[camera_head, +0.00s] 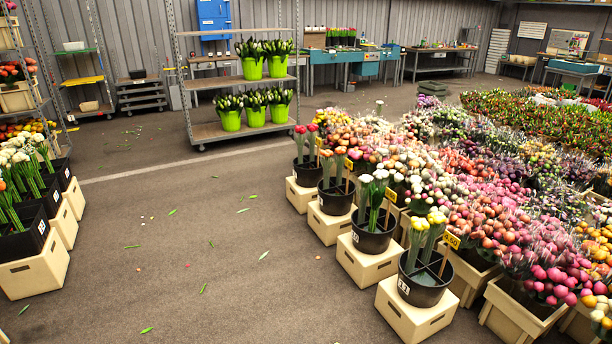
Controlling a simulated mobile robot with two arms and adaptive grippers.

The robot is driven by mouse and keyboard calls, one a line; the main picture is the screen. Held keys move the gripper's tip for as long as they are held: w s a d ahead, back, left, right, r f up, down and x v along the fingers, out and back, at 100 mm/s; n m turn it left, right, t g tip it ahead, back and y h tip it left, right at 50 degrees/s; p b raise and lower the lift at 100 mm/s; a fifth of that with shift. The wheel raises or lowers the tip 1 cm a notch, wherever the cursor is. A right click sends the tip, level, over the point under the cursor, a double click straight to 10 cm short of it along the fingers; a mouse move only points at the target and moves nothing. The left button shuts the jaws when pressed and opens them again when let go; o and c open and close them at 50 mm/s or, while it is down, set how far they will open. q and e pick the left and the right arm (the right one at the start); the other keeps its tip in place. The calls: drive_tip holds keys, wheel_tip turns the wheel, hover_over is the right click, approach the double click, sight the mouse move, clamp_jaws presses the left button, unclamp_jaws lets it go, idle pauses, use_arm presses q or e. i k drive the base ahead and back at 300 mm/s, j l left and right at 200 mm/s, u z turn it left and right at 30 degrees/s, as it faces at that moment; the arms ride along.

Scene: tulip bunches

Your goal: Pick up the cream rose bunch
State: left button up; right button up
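A pale, white to cream bunch (374,190) stands upright in a black bucket (372,240) on a cream crate (362,265). It looks like the cream bunch, but its flower type is too small to tell. A yellow bunch (427,228) stands in the nearer black bucket (424,290). Behind are a peach bunch (338,165) and a pinkish-red bunch (304,138), each in its own black bucket. Other white flowers (22,160) stand in black containers at the left. Neither of my grippers is in view.
Dense rows of mixed flowers in crates (512,312) fill the right side. A wheeled rack (205,133) with several green buckets stands at the back. The grey floor (200,250) between left and right rows is open, with scattered leaves and petals.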

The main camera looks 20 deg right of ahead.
sight(20, 157)
drive_tip(key=u, duration=0.2)
drive_tip(key=i+l+u, duration=0.2)
drive_tip(key=i, duration=1.4)
drive_tip(key=i+z, duration=0.1)
drive_tip(key=i, duration=1.15)
drive_tip(key=i+j, duration=0.1)
drive_tip(key=i, duration=1.1)
drive_tip(key=i+u, duration=0.4)
drive_tip(key=i+l+u, duration=0.1)
drive_tip(key=i+u, duration=0.25)
drive_tip(key=i, duration=0.15)
drive_tip(key=i+l+u, duration=0.2)
drive_tip(key=i+u, duration=0.2)
drive_tip(key=i, duration=0.05)
